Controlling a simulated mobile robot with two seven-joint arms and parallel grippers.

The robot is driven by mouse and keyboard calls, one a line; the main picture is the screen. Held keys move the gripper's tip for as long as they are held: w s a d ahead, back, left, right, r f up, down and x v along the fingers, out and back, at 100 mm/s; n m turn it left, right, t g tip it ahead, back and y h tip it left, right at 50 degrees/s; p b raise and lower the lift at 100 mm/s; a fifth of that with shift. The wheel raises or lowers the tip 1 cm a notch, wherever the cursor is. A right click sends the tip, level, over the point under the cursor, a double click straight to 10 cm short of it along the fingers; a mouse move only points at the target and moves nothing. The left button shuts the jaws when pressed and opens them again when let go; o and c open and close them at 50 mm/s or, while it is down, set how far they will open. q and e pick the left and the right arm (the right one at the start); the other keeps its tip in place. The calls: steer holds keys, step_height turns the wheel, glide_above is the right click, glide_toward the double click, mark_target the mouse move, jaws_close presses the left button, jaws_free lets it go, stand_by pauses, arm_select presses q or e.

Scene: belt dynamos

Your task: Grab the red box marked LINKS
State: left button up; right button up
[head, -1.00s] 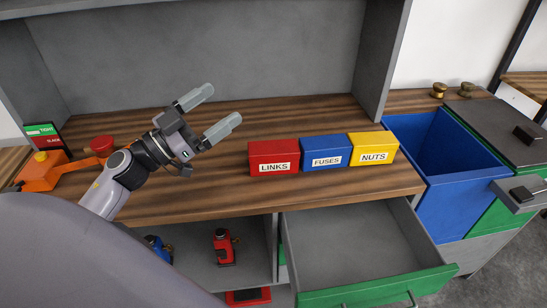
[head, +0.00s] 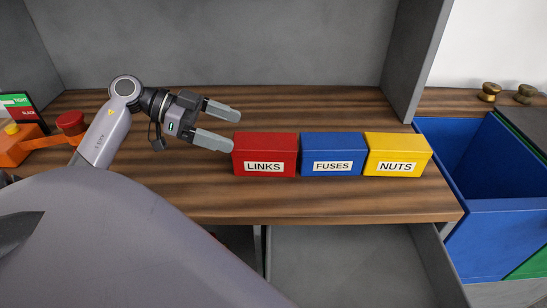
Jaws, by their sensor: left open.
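The red box marked LINKS (head: 265,149) stands on the wooden worktop, at the left end of a row of three boxes. My left gripper (head: 228,129) is open and empty, just left of the red box, with its fingers pointing right toward it. The near fingertip is very close to the box's left end; I cannot tell whether it touches. My right gripper is not in view.
A blue box marked FUSES (head: 332,150) and a yellow box marked NUTS (head: 396,150) stand right of the red one. An orange device (head: 18,147) is at the far left. An open drawer (head: 350,265) lies below, and a blue bin (head: 480,180) at right.

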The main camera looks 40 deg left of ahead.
mark_target(264, 141)
arm_select(q)
steer(key=shift+w+d+f, duration=0.1)
steer(key=shift+w+d, duration=0.15)
steer(key=shift+d, duration=0.2)
steer(key=x, duration=0.4)
steer(key=shift+s+d, duration=0.1)
steer(key=shift+d, duration=0.35)
steer(key=shift+w+d, duration=0.3)
steer(key=c, duration=1.5)
